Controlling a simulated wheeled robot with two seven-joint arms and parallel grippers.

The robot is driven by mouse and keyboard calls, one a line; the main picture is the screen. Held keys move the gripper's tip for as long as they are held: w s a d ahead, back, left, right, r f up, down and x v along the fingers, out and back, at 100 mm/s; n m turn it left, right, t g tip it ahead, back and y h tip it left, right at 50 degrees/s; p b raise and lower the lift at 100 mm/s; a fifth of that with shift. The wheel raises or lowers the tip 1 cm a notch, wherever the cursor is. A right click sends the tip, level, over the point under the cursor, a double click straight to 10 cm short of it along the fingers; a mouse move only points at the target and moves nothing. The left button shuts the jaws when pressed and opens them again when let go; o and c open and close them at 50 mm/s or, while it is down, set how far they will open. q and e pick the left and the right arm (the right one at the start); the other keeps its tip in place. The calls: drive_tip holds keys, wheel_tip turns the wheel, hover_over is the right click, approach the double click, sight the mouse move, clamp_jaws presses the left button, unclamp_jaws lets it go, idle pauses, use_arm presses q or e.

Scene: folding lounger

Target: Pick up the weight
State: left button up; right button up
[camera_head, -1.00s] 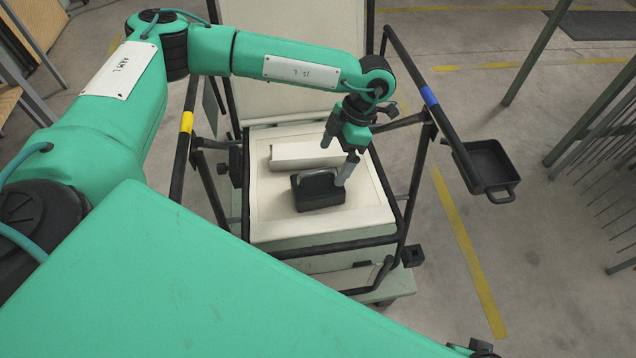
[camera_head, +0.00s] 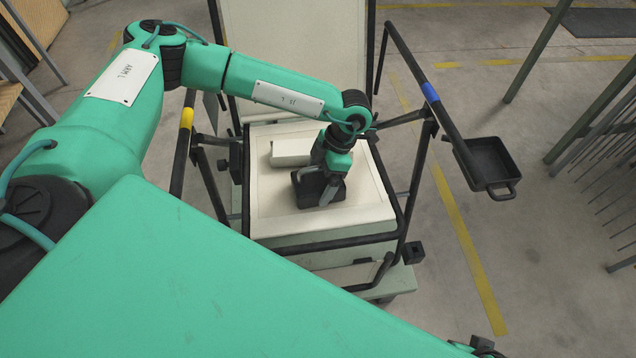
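The weight is a black block (camera_head: 308,192) with a grey handle, standing on the cream seat of the lounger (camera_head: 270,222). My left gripper (camera_head: 327,196) reaches down from above over the right part of the weight, at its handle. The gripper and wrist hide most of the handle. I cannot tell whether the fingers are open or shut, or whether they touch the handle.
A white box (camera_head: 290,152) lies on the seat just behind the weight. Black side rails flank the seat, with a yellow band (camera_head: 187,119) on the left and a blue band (camera_head: 429,92) on the right. A black tray (camera_head: 487,164) hangs off the right rail.

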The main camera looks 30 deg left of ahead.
use_arm(q)
drive_tip(key=c, duration=1.4)
drive_tip(key=shift+c, duration=0.8)
drive_tip(key=shift+r, duration=0.15)
